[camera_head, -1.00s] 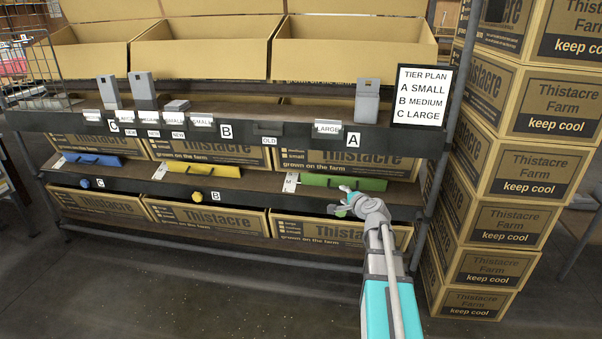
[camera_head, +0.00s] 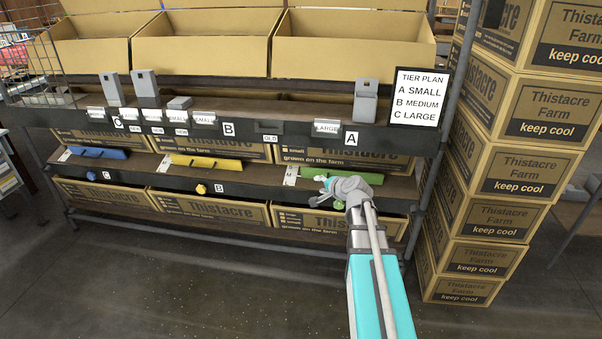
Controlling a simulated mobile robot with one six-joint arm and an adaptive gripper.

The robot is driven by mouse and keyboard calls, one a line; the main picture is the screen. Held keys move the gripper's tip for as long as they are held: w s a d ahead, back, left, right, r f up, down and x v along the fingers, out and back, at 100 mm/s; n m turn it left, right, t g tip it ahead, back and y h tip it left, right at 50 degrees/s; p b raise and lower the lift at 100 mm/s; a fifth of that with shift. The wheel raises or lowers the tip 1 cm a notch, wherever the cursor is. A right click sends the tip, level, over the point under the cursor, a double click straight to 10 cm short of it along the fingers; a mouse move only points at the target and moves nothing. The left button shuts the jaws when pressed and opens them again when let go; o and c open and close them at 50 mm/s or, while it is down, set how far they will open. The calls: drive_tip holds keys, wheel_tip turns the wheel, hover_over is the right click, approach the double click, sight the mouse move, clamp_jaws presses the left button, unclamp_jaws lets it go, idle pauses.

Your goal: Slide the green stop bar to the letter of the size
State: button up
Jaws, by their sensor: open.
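The green stop bar (camera_head: 342,175) lies on the lower shelf at the right, with a white tag (camera_head: 291,175) at its left end. The letter on that tag is too small to read surely. My gripper (camera_head: 323,184) is open, in front of the green bar and overlapping its lower edge in the picture; I cannot tell whether they touch. The lower rail shows letters C (camera_head: 109,175) and B (camera_head: 219,188); my gripper and arm cover part of the rail at the right. The tier plan sign (camera_head: 417,97) reads A small, B medium, C large.
A blue bar (camera_head: 99,153) and a yellow bar (camera_head: 206,163) lie farther left, with a blue knob (camera_head: 91,176) and a yellow knob (camera_head: 201,189) on the rail below. Stacked cartons (camera_head: 497,220) stand to the right. The floor in front is clear.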

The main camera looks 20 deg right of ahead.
drive_tip(key=s+a+r+n+g+y+p, duration=0.1)
drive_tip(key=s+a+r+n+g+p, duration=0.1)
drive_tip(key=a+r+p, duration=0.4)
drive_tip(key=shift+s+a+n+g+p, duration=0.25)
drive_tip(key=shift+a+n+g+p, duration=0.45)
drive_tip(key=shift+a+n+p, duration=0.65)
drive_tip(key=shift+d+m, duration=0.25)
drive_tip(key=shift+d, duration=0.05)
drive_tip(key=d+f+m+t+h+b, duration=0.2)
drive_tip(key=d+f+m+b, duration=0.3)
drive_tip(key=d+b, duration=0.5)
drive_tip(key=w+d+f+m+t+h+b, duration=0.1)
drive_tip(key=d+f+m+t+h+b, duration=0.2)
drive_tip(key=d+f+m+b, duration=0.3)
drive_tip(key=d+f+t+b, duration=0.1)
drive_tip(key=d+f+b, duration=0.3)
drive_tip(key=b, duration=0.3)
drive_tip(key=shift+d+t, duration=0.3)
drive_tip(key=shift+d, duration=0.25)
drive_tip(key=shift+w, duration=0.2)
drive_tip(key=b+x, duration=0.2)
drive_tip(key=x, duration=1.1)
drive_tip(key=shift+w+d+b, duration=0.15)
drive_tip(key=shift+w+b, duration=0.15)
drive_tip(key=shift+b, duration=0.05)
